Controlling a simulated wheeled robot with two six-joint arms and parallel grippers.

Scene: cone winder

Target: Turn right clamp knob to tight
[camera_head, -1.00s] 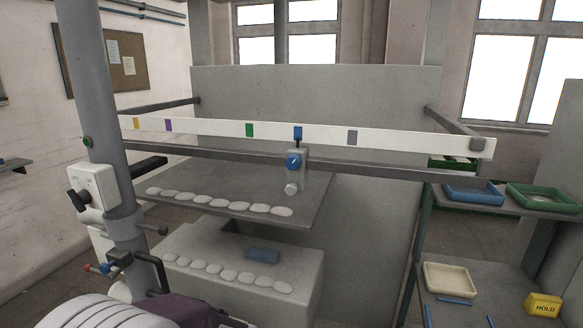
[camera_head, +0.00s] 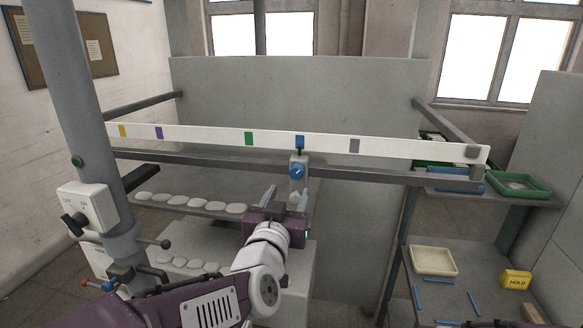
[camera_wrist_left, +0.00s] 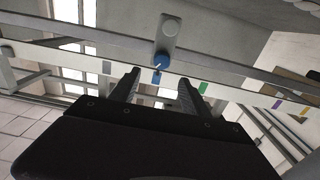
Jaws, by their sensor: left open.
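A small grey clamp block (camera_head: 298,188) sits on the rail and carries a round blue knob (camera_head: 297,171) with a pale pointer line. A blue marker (camera_head: 299,141) stands above it on the white strip. My left gripper (camera_head: 287,192) is open and empty just below and in front of the knob, its fingers pointing up toward the block. In the left wrist view, the blue knob (camera_wrist_left: 161,61) shows beyond and between the two spread fingers, apart from them. My right gripper is in neither view.
The white strip (camera_head: 200,136) with coloured marks and the rail (camera_head: 230,161) span the front. A grey column (camera_head: 85,130) with a switch box (camera_head: 90,203) stands at left. Shelves (camera_head: 500,195) with trays stand at right. Pale discs (camera_head: 190,202) line the plate below.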

